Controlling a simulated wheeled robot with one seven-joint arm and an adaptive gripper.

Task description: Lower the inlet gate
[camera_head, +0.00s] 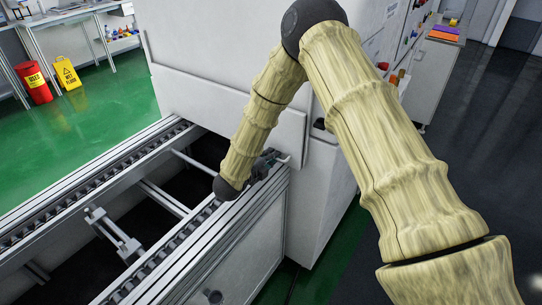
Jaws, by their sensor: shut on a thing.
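The inlet gate (205,98) is the wide white panel on the front of the white machine, above the conveyor (88,188). Its lower edge hangs over the conveyor opening, with a dark gap below it. My arm comes in from the right and bends down, so my dark gripper (268,163) is at the right end of the gate's lower edge, over the near conveyor rail. The gripper is shut on a small light bar at the gate, which looks like its handle. The wrist hides part of the gripper, and the fingertips are small and hard to make out.
The conveyor's two roller rails run to the lower left with crossbars between them. A yellow wet-floor sign (67,73) and a red bin (34,82) stand at the back left. A cabinet (433,75) stands at the right. Green floor at the left is clear.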

